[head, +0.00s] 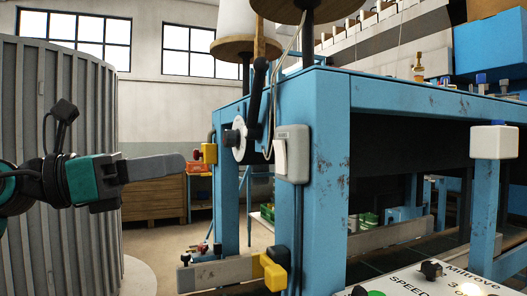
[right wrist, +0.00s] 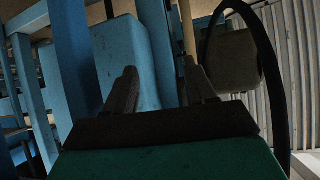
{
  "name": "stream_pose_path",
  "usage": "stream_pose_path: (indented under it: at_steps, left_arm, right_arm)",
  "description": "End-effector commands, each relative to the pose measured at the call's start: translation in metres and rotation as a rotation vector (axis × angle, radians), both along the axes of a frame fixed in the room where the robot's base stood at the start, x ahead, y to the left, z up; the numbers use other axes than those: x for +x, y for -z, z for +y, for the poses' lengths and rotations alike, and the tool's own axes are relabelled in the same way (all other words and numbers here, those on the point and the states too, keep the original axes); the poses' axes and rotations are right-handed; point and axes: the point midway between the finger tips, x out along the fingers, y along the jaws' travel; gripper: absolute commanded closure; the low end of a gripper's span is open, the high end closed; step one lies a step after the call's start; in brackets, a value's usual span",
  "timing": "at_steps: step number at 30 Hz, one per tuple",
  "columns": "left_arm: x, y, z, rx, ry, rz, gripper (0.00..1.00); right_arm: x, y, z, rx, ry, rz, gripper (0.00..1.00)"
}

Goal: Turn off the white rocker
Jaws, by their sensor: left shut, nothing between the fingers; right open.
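The white rocker (head: 281,157) sits on a pale switch box (head: 297,150) fixed to the blue post of the machine frame, in the middle of the head view. Its on or off position is too small to tell. My left gripper (head: 180,163) is shut and empty, pointing right. In the picture it is left of the rocker, at about the same height and clearly apart from it. My right gripper (right wrist: 160,88) shows only in the right wrist view, open, with blue frame parts beyond it. The rocker cannot be made out there.
A black lever on a round dial (head: 242,140) is left of the switch box. A yellow-and-black box (head: 272,270) is below it. A white box with a blue button (head: 494,142) is at right. A control panel (head: 430,282) is at bottom right. A ribbed grey drum (head: 95,235) stands behind my left arm.

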Motion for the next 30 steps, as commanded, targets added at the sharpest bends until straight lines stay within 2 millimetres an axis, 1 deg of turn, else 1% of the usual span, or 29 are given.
stream_pose_path:
  at_steps: [7,11,14,24,27,30]
  left_arm:
    - [0.001,-0.001,-0.001,-0.001,0.0,0.0,1.0]
    - [0.004,-0.003,-0.011,-0.002,0.002,0.0,1.0]
    - [0.01,-0.006,-0.027,-0.002,0.005,-0.001,1.0]
    - [0.037,-0.015,-0.093,-0.002,0.003,0.0,1.0]
    - [0.044,-0.016,-0.108,-0.002,0.003,0.0,1.0]
    - [0.049,-0.017,-0.119,-0.002,0.002,0.0,1.0]
  right_arm:
    - [-0.001,0.0,0.001,0.004,0.001,0.002,0.45]
    - [-0.001,-0.002,0.001,0.004,0.001,0.002,0.45]
    - [-0.001,-0.004,0.001,0.001,0.002,0.002,0.45]
    - [-0.003,-0.007,-0.007,-0.01,0.013,0.002,0.45]
    - [-0.004,-0.007,-0.009,-0.013,0.016,0.002,0.45]
    - [-0.006,-0.004,-0.009,-0.016,0.016,0.009,0.45]
